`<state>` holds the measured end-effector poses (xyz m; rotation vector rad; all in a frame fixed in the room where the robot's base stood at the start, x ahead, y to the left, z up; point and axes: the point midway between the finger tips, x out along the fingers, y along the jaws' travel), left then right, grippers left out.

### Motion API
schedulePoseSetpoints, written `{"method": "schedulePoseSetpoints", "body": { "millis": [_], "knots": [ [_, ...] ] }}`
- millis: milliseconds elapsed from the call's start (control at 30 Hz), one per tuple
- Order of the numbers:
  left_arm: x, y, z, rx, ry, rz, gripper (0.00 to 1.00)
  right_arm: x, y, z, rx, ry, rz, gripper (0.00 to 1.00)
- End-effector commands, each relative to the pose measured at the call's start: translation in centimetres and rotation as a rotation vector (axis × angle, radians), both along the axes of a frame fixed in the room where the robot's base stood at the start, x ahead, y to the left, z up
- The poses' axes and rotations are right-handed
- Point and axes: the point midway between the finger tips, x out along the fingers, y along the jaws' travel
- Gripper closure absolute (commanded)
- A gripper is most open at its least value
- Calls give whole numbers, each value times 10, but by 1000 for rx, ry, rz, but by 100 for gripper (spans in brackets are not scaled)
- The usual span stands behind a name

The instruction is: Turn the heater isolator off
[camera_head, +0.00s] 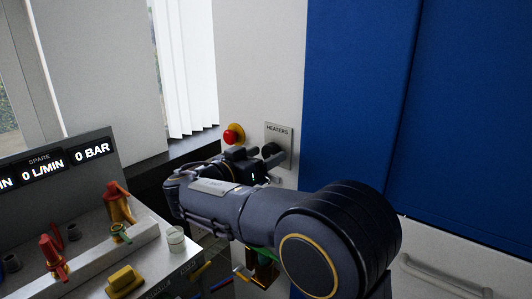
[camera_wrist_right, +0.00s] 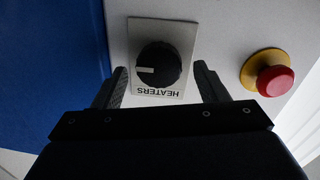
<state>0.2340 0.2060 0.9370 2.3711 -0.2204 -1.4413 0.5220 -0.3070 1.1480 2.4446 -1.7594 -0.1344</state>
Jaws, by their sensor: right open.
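The heater isolator is a black round knob (camera_wrist_right: 158,65) on a pale plate (camera_wrist_right: 185,37) marked HEATERS. In the right wrist view the lettering is upside down and the knob's white mark points to the picture's left. The plate also shows in the head view (camera_head: 279,131), on a white wall panel, with the knob partly hidden by my gripper. My right gripper (camera_wrist_right: 161,69) is open, one finger on each side of the knob in the picture. I see gaps between the fingers and the knob; the remaining depth is unclear. My left gripper is not in view.
A red emergency button (camera_wrist_right: 275,81) on a yellow base sits close beside the plate; it also shows in the head view (camera_head: 232,135). A blue panel (camera_head: 362,90) stands right of the plate. A bench (camera_head: 158,250) with valves and displays is at lower left.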

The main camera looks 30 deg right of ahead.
Motion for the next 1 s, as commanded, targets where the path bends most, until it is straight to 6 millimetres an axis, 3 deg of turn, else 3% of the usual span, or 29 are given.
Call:
{"method": "schedulePoseSetpoints", "body": {
  "millis": [100, 400, 733, 1000],
  "knots": [
    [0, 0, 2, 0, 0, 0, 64, 3, -9, 0, 1, 1, 0, 34],
    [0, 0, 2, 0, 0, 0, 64, 4, -11, 0, 1, 1, 1, 34],
    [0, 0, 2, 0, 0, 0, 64, 4, -11, 0, 2, 2, 1, 77],
    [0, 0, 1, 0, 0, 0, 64, 4, -11, -1, -8, 24, 1, 78]
  ]
}}
